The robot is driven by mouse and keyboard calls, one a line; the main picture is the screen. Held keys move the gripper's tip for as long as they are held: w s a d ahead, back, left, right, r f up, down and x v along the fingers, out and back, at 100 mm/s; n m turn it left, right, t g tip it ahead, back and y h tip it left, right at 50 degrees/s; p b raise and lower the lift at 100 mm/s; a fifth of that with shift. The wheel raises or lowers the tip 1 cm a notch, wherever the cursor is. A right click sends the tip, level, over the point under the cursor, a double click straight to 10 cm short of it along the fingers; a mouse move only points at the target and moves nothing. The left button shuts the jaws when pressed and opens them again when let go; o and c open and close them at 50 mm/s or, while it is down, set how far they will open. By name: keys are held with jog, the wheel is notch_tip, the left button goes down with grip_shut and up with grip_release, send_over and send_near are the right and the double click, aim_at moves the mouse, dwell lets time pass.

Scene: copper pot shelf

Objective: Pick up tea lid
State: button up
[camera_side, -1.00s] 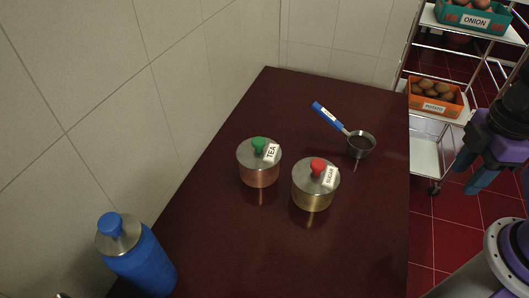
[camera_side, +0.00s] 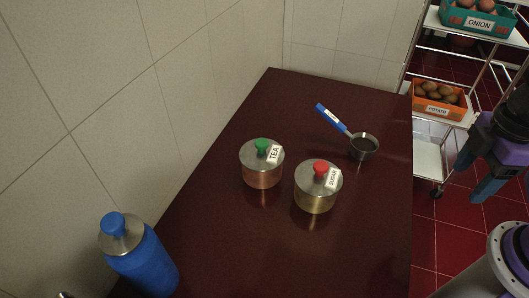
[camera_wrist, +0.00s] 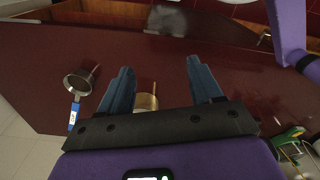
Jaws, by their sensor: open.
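The tea pot (camera_side: 262,174) is a copper pot standing upright on the dark red table. Its silver tea lid (camera_side: 249,157) has a green knob and a white TEA label, and sits on the pot. My gripper (camera_side: 476,170) is at the right side, beyond the table's right edge and well apart from the lid. In the wrist view my gripper (camera_wrist: 160,75) has its two blue fingers spread with nothing held. A brass pot (camera_wrist: 147,101) shows partly between them, mostly hidden by the gripper body. I cannot make out the tea lid in the wrist view.
A brass sugar pot (camera_side: 314,201) with a red-knobbed lid stands right of the tea pot. A blue-handled ladle (camera_side: 363,146) lies behind it, also in the wrist view (camera_wrist: 77,83). A blue bottle (camera_side: 146,262) stands front left by the wall. A trolley (camera_side: 428,151) holds vegetable crates.

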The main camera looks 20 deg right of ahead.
jog(key=w+a+f+m+t+y, duration=0.1)
jog(key=w+a+m+y, duration=0.15)
jog(key=a, duration=0.45)
jog(key=w+a+f+m+y, duration=0.1)
jog(key=w+a+f, duration=0.15)
jog(key=a, duration=0.45)
jog(key=w+a+f+m+t+y, duration=0.1)
jog(key=w+a+y, duration=0.15)
jog(key=a, duration=0.45)
jog(key=m+t+h, duration=0.5)
jog(key=m+t, duration=0.2)
jog(key=t, duration=0.4)
send_near(263, 143)
jog(key=shift+f+x, duration=0.15)
jog(key=shift+x, duration=1.6)
jog(key=shift+f+x, duration=0.15)
jog(key=shift+x, duration=1.6)
jog(key=shift+r+x, duration=0.15)
jog(key=shift+x, duration=1.1)
jog(key=shift+r+x, duration=0.15)
jog(key=shift+x, duration=1.05)
jog(key=shift+w, duration=0.15)
jog(key=shift+c, duration=0.4)
